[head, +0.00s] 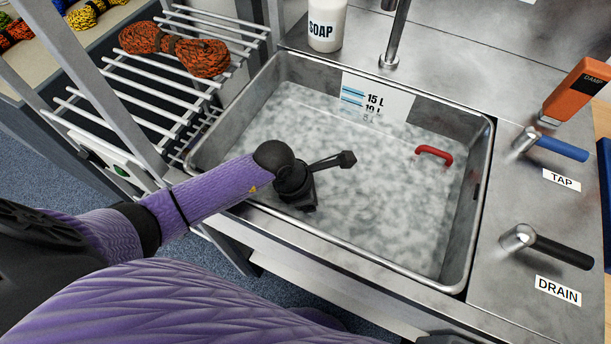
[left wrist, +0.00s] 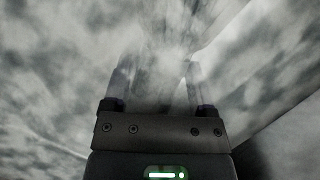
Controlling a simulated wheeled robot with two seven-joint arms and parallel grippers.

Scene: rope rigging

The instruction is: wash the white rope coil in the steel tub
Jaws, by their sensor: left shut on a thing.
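The steel tub (head: 478,215) holds cloudy, foamy water (head: 390,195). My left gripper (head: 299,196) reaches down into the tub's near left part, its fingers hidden below the surface. The left wrist view shows the two fingers of this gripper (left wrist: 155,82) apart, with murky white between them. They are shut on the white rope coil, whose outline is lost in the cloudy water. I see no white coil elsewhere. My right gripper is not in view.
A red handle (head: 434,153) shows in the tub's right part. The tap lever (head: 556,147) and drain lever (head: 555,247) are on the right counter. A soap bottle (head: 326,25) stands behind. An orange-black coil (head: 175,50) lies on the rack (head: 90,115). An orange meter (head: 577,90) stands right.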

